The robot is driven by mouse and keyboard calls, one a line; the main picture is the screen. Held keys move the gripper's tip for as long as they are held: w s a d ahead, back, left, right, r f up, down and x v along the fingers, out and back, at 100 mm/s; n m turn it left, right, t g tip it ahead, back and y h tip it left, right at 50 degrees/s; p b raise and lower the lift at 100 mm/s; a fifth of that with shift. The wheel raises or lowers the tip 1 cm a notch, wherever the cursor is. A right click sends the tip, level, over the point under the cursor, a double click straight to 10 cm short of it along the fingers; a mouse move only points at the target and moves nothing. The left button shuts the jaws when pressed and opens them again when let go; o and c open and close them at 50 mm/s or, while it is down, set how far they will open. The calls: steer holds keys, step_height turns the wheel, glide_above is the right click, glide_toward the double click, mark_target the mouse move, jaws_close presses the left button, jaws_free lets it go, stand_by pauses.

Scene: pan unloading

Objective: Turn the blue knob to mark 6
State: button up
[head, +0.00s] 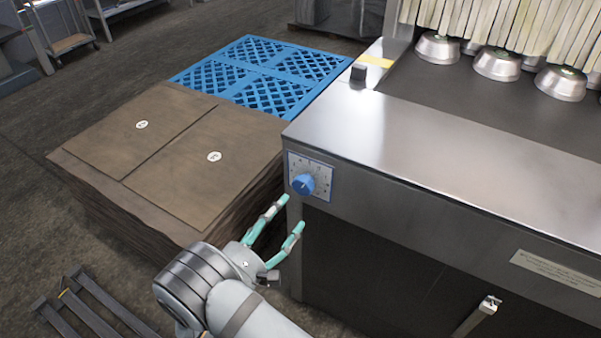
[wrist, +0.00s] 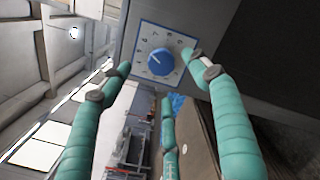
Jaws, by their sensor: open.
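The blue knob (head: 302,184) sits on a white dial plate with a blue border (head: 323,172), on the front left corner of the steel machine. My gripper (head: 292,212) is open and empty, just in front of and a little below the knob. In the wrist view the knob (wrist: 161,62) lies ahead between the spread teal fingers (wrist: 160,68), with a third finger below it. The fingers appear apart from the knob.
The steel machine top (head: 420,135) extends right, with several metal pans (head: 497,63) at the back. A cardboard stack (head: 150,150) and a blue pallet (head: 265,72) stand left of the machine. A door handle (head: 488,305) sticks out at lower right.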

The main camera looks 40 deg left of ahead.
mark_target(302, 190)
steer(key=w+n, duration=0.2)
steer(key=w, duration=0.1)
steer(key=w+a+n, duration=0.1)
steer(key=w+n, duration=0.1)
steer(key=w, duration=0.1)
steer(key=w+n, duration=0.2)
steer(key=w, duration=0.2)
steer(key=shift+a+f+y+p, duration=0.3)
steer(key=shift+a, duration=0.05)
steer(key=c, duration=1.1)
steer(key=shift+d+f, duration=0.1)
steer(key=shift+b, duration=0.4)
